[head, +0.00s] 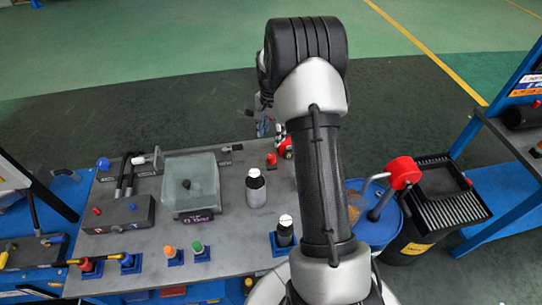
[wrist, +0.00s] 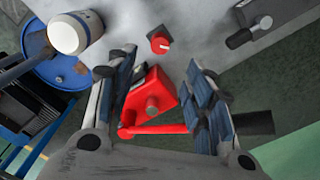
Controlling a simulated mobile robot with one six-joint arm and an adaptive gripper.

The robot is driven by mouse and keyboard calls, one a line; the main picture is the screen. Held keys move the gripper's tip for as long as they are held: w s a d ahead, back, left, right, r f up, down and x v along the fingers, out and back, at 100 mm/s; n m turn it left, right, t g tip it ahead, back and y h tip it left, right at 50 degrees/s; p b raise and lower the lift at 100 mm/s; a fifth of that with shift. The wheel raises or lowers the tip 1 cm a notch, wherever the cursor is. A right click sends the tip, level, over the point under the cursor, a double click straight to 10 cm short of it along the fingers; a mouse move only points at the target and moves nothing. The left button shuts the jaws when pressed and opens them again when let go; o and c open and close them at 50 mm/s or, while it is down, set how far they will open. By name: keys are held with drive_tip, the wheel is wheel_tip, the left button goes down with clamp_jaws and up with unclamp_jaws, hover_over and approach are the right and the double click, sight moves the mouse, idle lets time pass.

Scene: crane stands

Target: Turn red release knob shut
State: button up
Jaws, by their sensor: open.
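A small red knob (wrist: 160,42) with a pale mark on its top sits on the grey bench top, just beyond my fingertips in the wrist view. In the head view a red knob (head: 271,160) stands near the bench's far edge. My gripper (wrist: 157,75) is open and empty. Its fingers stand either side of a red block (wrist: 150,100) with a red lever arm. I cannot tell whether they touch it. In the head view my arm hides most of my gripper and part of the red parts beside it.
A blue drum (wrist: 50,65) and a white-topped container (wrist: 75,33) lie left in the wrist view. A black-handled lever (wrist: 250,32) is at upper right. Open floor lies beyond.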

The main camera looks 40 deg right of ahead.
sight(271, 156)
wheel_tip(271, 156, down, 11)
drive_tip(key=b, duration=0.2)
drive_tip(key=shift+f+b, duration=0.1)
drive_tip(key=shift+b, duration=0.2)
drive_tip(key=shift+c, duration=0.4)
drive_tip(key=c, duration=1)
